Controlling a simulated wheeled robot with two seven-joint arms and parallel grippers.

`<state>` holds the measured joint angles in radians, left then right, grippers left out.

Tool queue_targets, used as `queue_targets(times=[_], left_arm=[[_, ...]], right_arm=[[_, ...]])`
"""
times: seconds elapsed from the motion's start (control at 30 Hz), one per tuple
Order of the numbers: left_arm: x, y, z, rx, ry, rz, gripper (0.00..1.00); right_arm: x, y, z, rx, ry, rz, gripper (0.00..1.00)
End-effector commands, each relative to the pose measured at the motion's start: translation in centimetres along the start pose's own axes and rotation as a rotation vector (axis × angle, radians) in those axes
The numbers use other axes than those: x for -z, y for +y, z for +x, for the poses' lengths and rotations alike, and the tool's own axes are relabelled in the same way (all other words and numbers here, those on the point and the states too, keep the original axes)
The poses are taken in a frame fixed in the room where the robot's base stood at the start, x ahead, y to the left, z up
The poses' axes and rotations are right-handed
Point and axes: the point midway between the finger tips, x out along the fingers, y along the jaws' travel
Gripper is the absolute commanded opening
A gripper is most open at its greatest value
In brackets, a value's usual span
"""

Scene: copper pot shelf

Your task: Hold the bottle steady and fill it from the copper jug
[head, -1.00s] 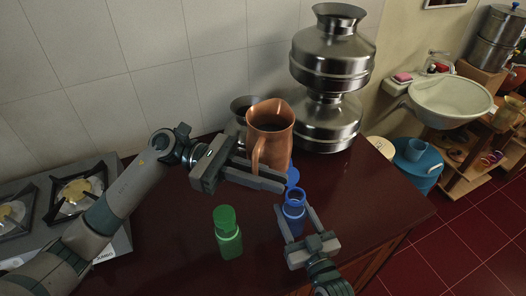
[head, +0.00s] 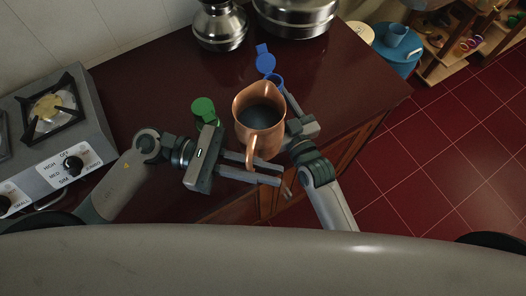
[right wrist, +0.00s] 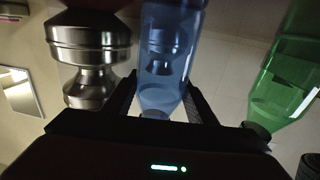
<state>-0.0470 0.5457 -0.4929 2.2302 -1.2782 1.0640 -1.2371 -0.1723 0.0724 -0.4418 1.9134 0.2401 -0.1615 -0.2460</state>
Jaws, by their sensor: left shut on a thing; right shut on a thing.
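The copper jug (head: 262,117) is upright or nearly so, its open mouth facing my head camera and its inside dark grey. My left gripper (head: 262,171) is shut on the jug's handle (head: 251,150). My right gripper (head: 292,112) is shut on the bottle. In the right wrist view the translucent blue bottle (right wrist: 168,50) sits between my fingers. I cannot tell whether liquid is in the bottle.
A green bottle (head: 204,108) stands left of the jug, close to my left gripper. A stove (head: 62,135) is at the left. Steel pots (head: 220,25) stand at the back. The dark red counter (head: 340,75) is clear to the right, ending at a front edge.

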Motion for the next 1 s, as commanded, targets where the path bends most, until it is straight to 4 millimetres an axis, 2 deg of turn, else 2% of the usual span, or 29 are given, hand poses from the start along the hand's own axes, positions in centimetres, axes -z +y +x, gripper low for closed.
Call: queue_targets(times=[0.57,1.0], left_arm=[[-0.6,0.1,0.0,0.000,-0.004,-0.017,0.00],[-3.8,1.2,0.0,0.001,-0.011,-0.187,0.00]], right_arm=[[0.1,0.0,0.0,0.000,0.002,0.000,0.26],[0.1,0.0,0.0,0.000,0.002,0.000,0.26]])
